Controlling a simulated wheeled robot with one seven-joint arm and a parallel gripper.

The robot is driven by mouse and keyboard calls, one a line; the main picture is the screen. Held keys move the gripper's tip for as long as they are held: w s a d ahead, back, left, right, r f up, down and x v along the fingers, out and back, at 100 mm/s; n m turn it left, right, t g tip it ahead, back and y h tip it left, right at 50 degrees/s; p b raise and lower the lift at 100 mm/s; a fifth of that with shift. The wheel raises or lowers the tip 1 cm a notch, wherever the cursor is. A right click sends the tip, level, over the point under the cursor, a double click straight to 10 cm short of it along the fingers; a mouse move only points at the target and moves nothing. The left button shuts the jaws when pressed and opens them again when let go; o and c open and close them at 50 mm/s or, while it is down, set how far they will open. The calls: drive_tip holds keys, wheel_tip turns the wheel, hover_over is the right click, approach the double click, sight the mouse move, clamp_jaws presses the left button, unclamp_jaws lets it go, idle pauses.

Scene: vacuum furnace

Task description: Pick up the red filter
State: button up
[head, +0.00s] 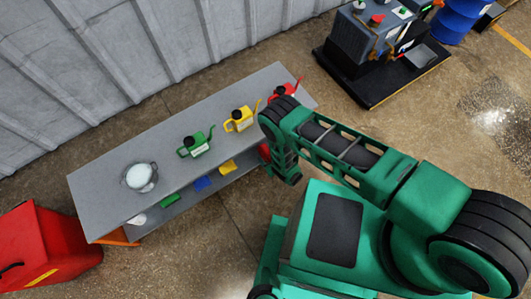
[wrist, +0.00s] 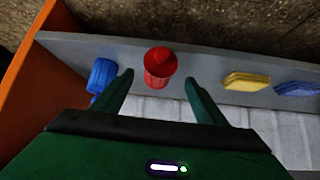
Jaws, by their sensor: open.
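The red filter (wrist: 158,62) is a short red cylinder on the grey shelf in the wrist view. My gripper (wrist: 158,78) is open, with one green finger to the left and one to the right of the filter. Neither finger visibly touches it. In the head view a red item, likely the filter (head: 264,151), shows on the lower shelf beside my arm, partly covered. My fingertips are hidden there.
A blue cylinder (wrist: 102,75) stands close left of the left finger. A yellow block (wrist: 246,81) and a blue block (wrist: 298,89) lie to the right. The grey bench top (head: 105,190) overhangs the shelf and carries several oil cans. An orange side panel (wrist: 35,55) closes one end.

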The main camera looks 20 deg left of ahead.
sight(268, 155)
drive_tip(key=shift+x, duration=2.55)
drive_tip(key=shift+d+f, duration=0.15)
drive_tip(key=shift+d, duration=0.05)
drive_tip(key=c, duration=1.2)
